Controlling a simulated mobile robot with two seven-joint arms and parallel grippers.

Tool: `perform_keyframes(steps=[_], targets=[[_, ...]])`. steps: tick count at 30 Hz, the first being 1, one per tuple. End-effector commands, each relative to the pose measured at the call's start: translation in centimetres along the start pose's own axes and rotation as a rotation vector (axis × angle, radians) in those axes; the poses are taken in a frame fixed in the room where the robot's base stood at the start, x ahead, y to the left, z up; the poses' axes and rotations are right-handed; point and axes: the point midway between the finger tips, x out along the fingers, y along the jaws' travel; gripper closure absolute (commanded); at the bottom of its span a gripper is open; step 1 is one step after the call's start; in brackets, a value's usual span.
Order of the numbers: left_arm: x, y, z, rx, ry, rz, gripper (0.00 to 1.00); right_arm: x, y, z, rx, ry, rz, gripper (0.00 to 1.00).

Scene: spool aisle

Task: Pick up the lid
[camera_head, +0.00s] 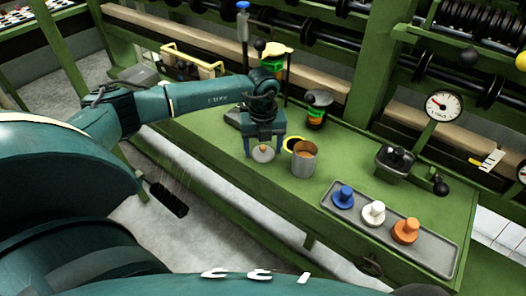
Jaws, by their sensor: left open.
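The lid (262,155) is a small round grey disc with a tan knob. It lies on the green bench top (222,128), just left of an open metal pot (304,162). My left gripper (264,148) points down at the lid, with its two fingers apart, one on each side of the knob in the picture. I cannot tell whether the fingers touch the lid. The pot stands upright, with brownish contents or an inner wall showing. My right gripper is out of view.
A grey tray (441,260) at the right holds a blue knob piece (343,196), a white one (373,212) and an orange one (405,231). A dark-topped container (317,108) stands farther back. A dial gauge (441,105) stands at right.

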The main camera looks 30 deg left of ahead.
Motion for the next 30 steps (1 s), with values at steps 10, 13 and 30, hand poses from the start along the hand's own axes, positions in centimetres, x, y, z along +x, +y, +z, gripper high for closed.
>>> perform_keyframes(steps=[10,13,30], targets=[[-0.05,0.01,0.02,0.0,0.0,0.0,0.61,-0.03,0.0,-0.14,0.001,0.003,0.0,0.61],[-0.01,0.02,0.0,0.0,0.0,0.0,0.7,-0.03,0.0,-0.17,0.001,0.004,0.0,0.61],[0.2,0.1,-0.15,0.001,0.004,0.004,0.83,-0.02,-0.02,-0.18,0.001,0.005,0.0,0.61]])
